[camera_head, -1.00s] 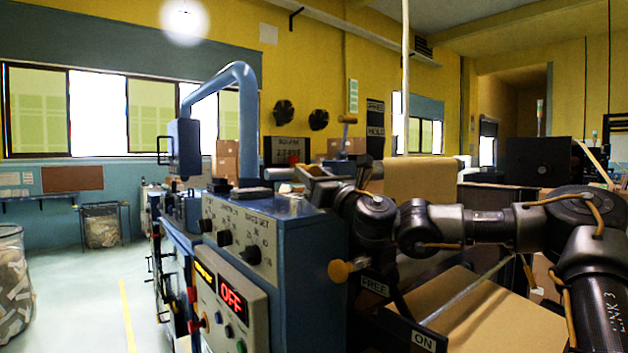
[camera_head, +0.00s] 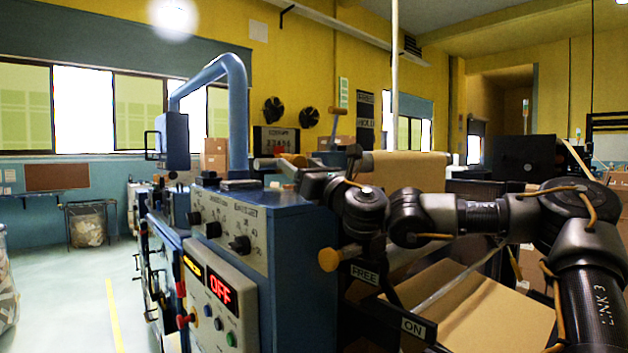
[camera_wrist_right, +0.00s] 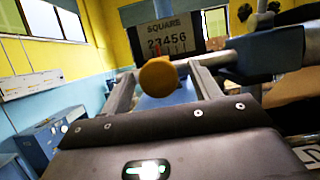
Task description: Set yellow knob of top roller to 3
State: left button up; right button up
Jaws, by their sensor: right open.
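The yellow knob (camera_wrist_right: 158,77) is a round orange-yellow ball in the right wrist view. It shows between the two fingers of my right gripper (camera_wrist_right: 160,72), which are apart on either side of it. I cannot tell whether a finger touches it. Behind it a number plate (camera_wrist_right: 175,38) reads "SQUARE" over a row of digits, with a small red mark near its lower left; the setting is unclear. In the head view my right gripper (camera_head: 284,166) is over the back of the blue machine, in front of the number plate (camera_head: 277,140), and hides the knob. My left gripper is not in view.
Another yellow knob (camera_head: 328,260) stands by a "FREE" label (camera_head: 364,274). A kraft roll (camera_head: 410,165) is behind my right arm.

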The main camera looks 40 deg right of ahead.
jog(key=b+v, duration=0.3)
jog(key=v, duration=0.6)
jog(key=shift+s+f, duration=0.2)
jog(key=shift+s, duration=0.15)
